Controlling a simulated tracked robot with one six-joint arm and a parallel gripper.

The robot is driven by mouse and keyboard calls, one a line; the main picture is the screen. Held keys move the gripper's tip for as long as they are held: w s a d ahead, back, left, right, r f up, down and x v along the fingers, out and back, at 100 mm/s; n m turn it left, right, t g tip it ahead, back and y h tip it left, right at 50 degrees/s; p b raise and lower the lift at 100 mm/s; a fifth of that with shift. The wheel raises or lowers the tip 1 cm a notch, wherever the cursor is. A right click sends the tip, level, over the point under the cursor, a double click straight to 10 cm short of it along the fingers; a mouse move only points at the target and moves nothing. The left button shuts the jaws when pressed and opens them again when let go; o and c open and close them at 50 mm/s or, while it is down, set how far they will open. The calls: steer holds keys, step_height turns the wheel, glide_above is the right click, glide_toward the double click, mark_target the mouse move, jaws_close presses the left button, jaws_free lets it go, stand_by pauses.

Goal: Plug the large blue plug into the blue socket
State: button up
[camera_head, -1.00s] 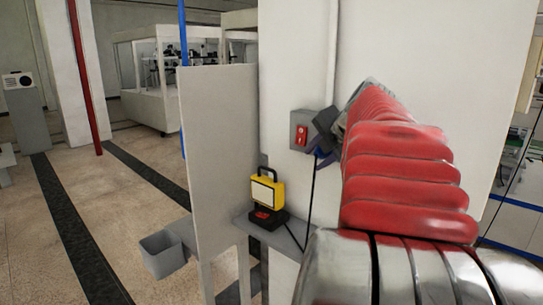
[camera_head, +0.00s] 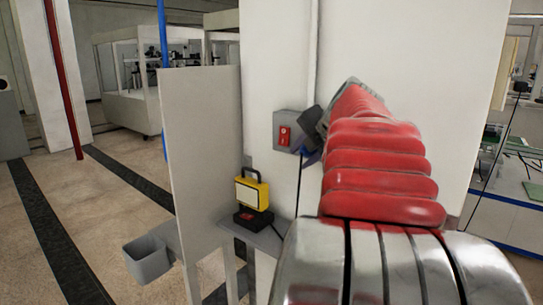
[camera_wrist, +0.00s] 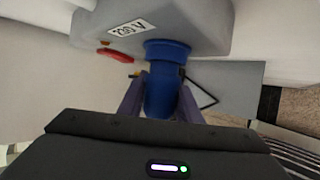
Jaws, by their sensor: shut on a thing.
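The large blue plug (camera_wrist: 160,96) is between the two purple fingers of my gripper (camera_wrist: 160,86) in the wrist view, and the gripper is shut on it. The blue socket (camera_wrist: 167,47) is on the underside of a grey box (camera_wrist: 205,25) with a 230 V label. Plug and socket line up closely in the picture; I cannot tell how deep the plug sits. In the head view the grey box (camera_head: 288,122) with a red switch is on the white column, and my gripper (camera_head: 311,157) is at its right.
A yellow work lamp (camera_head: 252,193) stands on a small grey shelf (camera_head: 266,240) below the box, with a dark cable (camera_head: 298,190) hanging near it. A tall grey panel (camera_head: 203,150) and a grey bin (camera_head: 148,260) are at the left. The floor further left is open.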

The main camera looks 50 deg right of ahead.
steer(key=shift+d, duration=0.7)
steer(key=o, duration=1.2)
steer(key=shift+c, duration=0.2)
steer(key=shift+r, duration=0.1)
steer(key=v, duration=1.3)
steer(key=shift+s, duration=0.3)
steer(key=shift+a, duration=0.15)
